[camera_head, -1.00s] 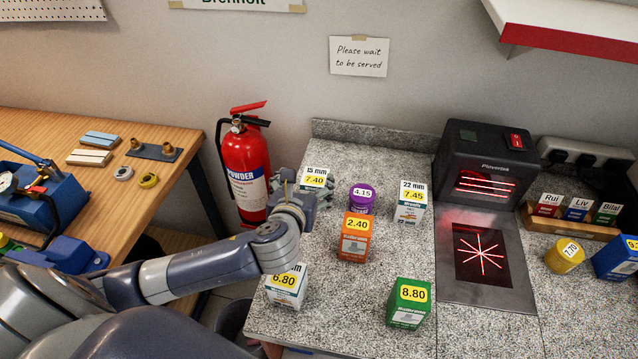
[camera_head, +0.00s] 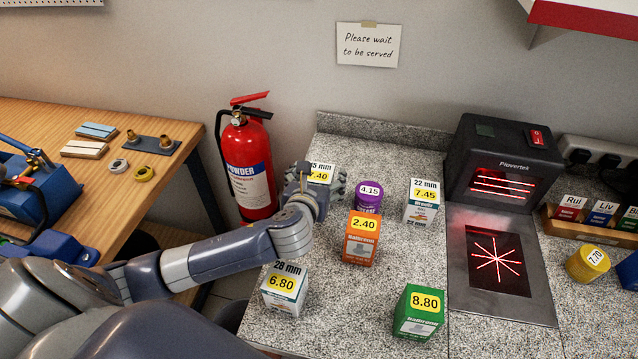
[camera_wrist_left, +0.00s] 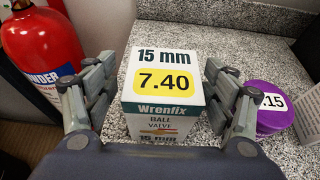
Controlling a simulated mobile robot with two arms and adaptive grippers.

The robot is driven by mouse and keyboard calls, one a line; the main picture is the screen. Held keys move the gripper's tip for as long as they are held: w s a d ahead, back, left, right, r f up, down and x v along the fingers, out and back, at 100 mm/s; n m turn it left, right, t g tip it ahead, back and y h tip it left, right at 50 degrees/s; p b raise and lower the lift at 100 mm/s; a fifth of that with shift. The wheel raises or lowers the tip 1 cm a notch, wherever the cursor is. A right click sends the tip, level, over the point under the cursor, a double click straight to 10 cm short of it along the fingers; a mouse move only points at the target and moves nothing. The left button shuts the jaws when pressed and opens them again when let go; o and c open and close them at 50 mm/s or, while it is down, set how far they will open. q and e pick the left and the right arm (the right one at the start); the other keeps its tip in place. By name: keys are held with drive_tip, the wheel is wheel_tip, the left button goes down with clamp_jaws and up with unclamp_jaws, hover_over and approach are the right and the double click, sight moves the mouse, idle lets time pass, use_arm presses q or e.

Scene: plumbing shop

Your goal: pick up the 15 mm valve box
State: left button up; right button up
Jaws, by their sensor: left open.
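The 15 mm valve box (camera_head: 321,170) is white and green with a yellow 7.40 label. It stands upright at the back left of the granite counter, partly hidden by my left gripper in the head view. In the left wrist view the box (camera_wrist_left: 162,85) stands between the two fingers. My left gripper (camera_wrist_left: 160,105) is open, with one finger on each side of the box; a small gap shows at each side. In the head view the left gripper (camera_head: 322,185) is at the box's near side. My right gripper is not in view.
A purple tin (camera_head: 368,197) stands just right of the box, close to a finger. An orange box (camera_head: 361,240), a 22 mm box (camera_head: 422,203), a 28 mm box (camera_head: 284,290) and a green box (camera_head: 418,314) stand around. A fire extinguisher (camera_head: 248,170) is left of the counter.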

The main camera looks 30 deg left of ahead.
use_arm(q)
drive_tip(key=shift+r+p+x, duration=0.15)
drive_tip(key=shift+x, duration=0.85)
drive_tip(key=shift+r+p+x, duration=0.15)
drive_tip(key=shift+x, duration=0.8)
drive_tip(key=shift+w+d, duration=0.1)
drive_tip(key=c, duration=1.1)
